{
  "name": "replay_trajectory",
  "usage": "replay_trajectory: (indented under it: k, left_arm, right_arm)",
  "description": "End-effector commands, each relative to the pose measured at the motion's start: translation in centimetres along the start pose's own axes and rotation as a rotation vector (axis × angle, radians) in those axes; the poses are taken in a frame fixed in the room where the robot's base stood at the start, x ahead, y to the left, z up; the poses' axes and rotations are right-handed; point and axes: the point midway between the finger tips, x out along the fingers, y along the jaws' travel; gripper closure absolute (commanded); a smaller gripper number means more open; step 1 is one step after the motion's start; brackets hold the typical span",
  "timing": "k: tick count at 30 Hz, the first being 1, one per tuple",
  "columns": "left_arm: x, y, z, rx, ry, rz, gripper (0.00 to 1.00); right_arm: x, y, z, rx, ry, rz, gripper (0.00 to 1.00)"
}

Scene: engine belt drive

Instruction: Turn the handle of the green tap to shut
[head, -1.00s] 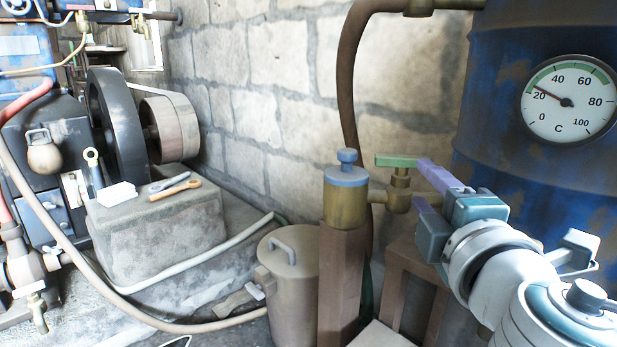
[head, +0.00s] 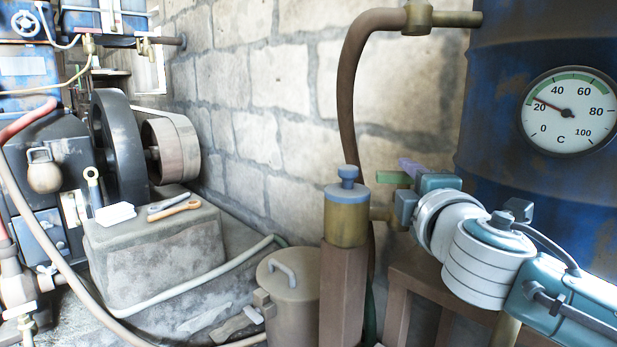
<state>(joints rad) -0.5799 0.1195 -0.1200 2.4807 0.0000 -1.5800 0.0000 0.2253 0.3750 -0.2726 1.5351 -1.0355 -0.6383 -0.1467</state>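The green tap handle (head: 390,177) shows as a short level bar to the right of the brass cylinder's blue top. Its right part is hidden by my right gripper. A bit of the brass tap body (head: 379,213) shows below it. My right gripper (head: 411,166) is at the handle, its teal body just right of it. A purple finger shows beyond the handle and the other finger is hidden, so I cannot tell whether it grips or touches the handle. My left gripper is not in view.
A brass cylinder (head: 347,222) with a blue top stands on a brown post left of the tap. A blue drum (head: 500,110) with a dial gauge (head: 568,111) is behind my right arm. A lidded bin (head: 290,300) and a stone block (head: 150,255) with tools stand left.

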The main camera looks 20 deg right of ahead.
Motion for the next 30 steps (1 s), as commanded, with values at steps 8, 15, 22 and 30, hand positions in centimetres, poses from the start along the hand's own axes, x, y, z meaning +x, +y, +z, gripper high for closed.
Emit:
replay_trajectory:
  k: [8, 15, 22, 30]
  left_arm:
    - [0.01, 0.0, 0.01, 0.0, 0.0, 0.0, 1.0]
    - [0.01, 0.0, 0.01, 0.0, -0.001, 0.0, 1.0]
    - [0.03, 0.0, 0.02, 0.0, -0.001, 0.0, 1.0]
    - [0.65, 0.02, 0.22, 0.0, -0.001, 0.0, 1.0]
  right_arm:
    - [-0.03, -0.02, -0.01, 0.0, 0.0, 0.0, 0.92]
    - [-0.03, -0.02, -0.01, 0.001, 0.0, 0.0, 1.0]
    - [-0.03, -0.03, -0.02, 0.001, -0.001, 0.0, 1.0]
    - [-0.04, -0.22, -0.2, 0.005, -0.054, -0.001, 1.0]
